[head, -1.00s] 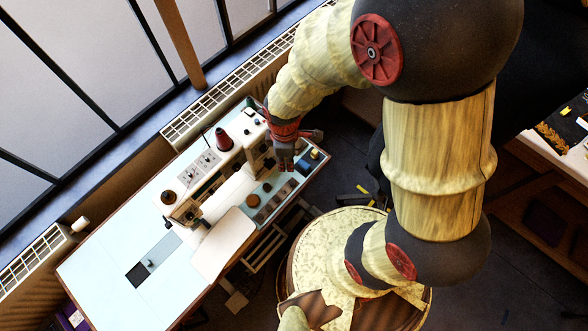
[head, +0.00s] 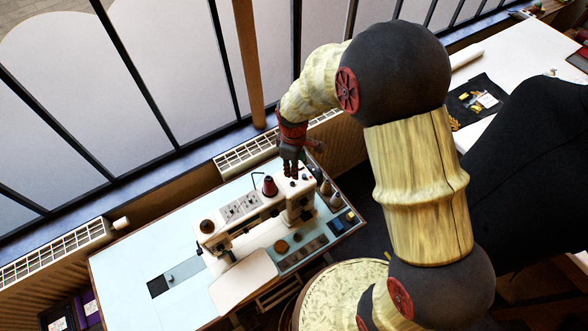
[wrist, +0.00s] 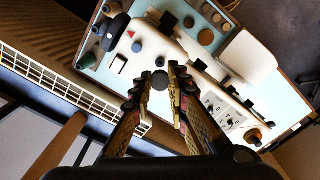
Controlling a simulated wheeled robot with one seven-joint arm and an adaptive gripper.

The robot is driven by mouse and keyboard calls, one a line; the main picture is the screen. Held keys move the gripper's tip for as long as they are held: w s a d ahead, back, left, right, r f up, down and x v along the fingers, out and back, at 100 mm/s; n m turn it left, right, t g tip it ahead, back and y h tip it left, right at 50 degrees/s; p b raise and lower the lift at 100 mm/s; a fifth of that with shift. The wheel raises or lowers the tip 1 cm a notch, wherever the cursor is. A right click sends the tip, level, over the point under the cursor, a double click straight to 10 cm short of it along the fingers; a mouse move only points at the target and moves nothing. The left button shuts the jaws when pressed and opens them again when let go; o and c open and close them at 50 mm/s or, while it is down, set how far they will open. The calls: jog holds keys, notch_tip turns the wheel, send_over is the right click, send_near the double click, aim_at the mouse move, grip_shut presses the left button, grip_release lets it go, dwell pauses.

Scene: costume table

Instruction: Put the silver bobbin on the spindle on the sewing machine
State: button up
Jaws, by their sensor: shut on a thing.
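My gripper (head: 291,168) hangs above the right end of the white sewing machine (head: 299,205). In the wrist view, its fingers (wrist: 161,76) are closed around a small grey round thing, which looks like the silver bobbin (wrist: 160,80). In the head view the fingers hide the bobbin. The machine's white top (wrist: 150,45) lies below the fingertips in the wrist view, with a small dark round part (wrist: 137,47) just beyond them. I cannot tell for sure which small part is the spindle.
A red thread cone (head: 270,187) stands on the machine, left of my gripper. The table's left part (head: 150,255) is mostly clear.

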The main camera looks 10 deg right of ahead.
aim_at(293, 183)
jog(key=shift+f+b, duration=1.85)
jog(key=shift+f, duration=1.4)
jog(key=o, duration=0.7)
jog(key=shift+o, duration=0.7)
notch_tip(293, 183, up, 12)
